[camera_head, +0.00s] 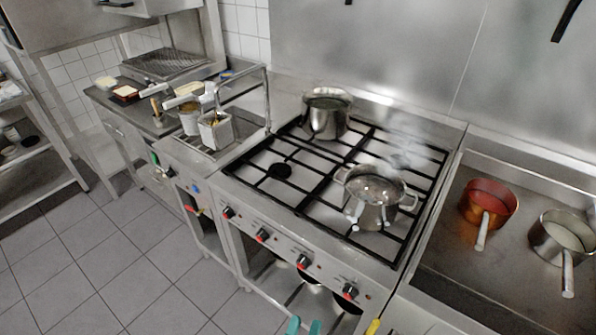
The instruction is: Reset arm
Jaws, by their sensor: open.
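The rest of the gripper and most of my arm are out of the picture.
The gas stove (283,205) bears a steaming steel pot (372,205) and another pot (327,115) at the back. A copper pan (488,203) and a steel saucepan (560,240) stand on the right counter. Tiled floor (85,270) is clear at lower left.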

